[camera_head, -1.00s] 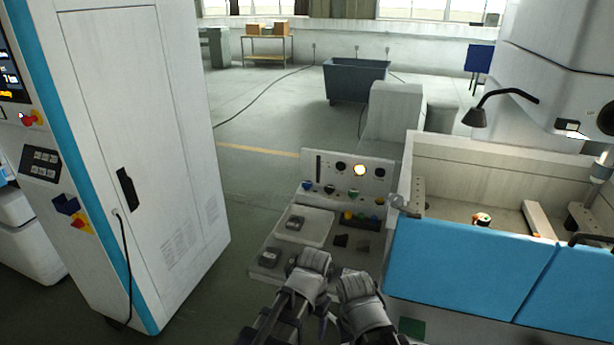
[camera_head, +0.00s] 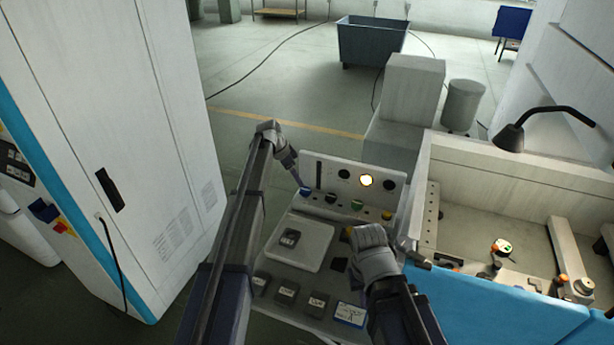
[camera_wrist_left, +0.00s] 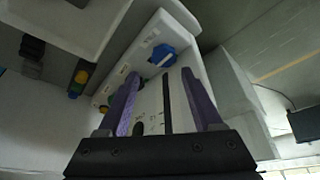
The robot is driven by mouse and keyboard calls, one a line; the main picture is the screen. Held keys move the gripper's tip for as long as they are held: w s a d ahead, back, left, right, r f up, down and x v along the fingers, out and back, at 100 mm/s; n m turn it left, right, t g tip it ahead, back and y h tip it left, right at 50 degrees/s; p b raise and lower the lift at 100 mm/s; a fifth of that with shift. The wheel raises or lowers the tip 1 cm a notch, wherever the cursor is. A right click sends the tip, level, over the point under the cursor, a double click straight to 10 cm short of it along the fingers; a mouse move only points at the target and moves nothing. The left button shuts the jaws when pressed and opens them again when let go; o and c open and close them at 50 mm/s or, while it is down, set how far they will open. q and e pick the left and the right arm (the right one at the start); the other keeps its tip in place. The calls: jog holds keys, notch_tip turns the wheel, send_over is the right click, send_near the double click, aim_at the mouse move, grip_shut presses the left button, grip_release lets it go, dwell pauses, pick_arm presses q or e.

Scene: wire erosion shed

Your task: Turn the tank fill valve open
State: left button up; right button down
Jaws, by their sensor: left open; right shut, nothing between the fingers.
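A control panel (camera_head: 352,165) carries a row of coloured knobs: a blue knob (camera_head: 305,191) at the left, dark and green ones, and a yellowish one (camera_head: 386,215) at the right. No label shows which is the tank fill valve. My left gripper (camera_head: 302,184) reaches down to the blue knob. In the left wrist view its purple fingers (camera_wrist_left: 160,75) are open, and the blue knob (camera_wrist_left: 163,55) shows just past and between their tips. Contact cannot be told. My right gripper (camera_head: 352,234) is shut and empty over the right part of the console, its fingertips mostly hidden.
A pale tray (camera_head: 318,243) with a small grey block (camera_head: 289,238) lies on the console, with several labelled blocks along its front. A tall white cabinet (camera_head: 150,120) stands left. The work tank with blue panels (camera_head: 500,318) stands right, a black lamp (camera_head: 510,137) above it.

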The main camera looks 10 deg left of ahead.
aim_at(305, 190)
pick_arm(q)
jog(key=b+x, duration=0.7)
jog(key=shift+w+f, duration=0.3)
jog(key=shift+w, duration=0.15)
pick_arm(e)
notch_tip(305, 190, down, 7)
jog(key=shift+w+f, duration=0.1)
jog(key=shift+w, duration=0.05)
pick_arm(q)
jog(key=shift+r, duration=0.1)
grip_shut()
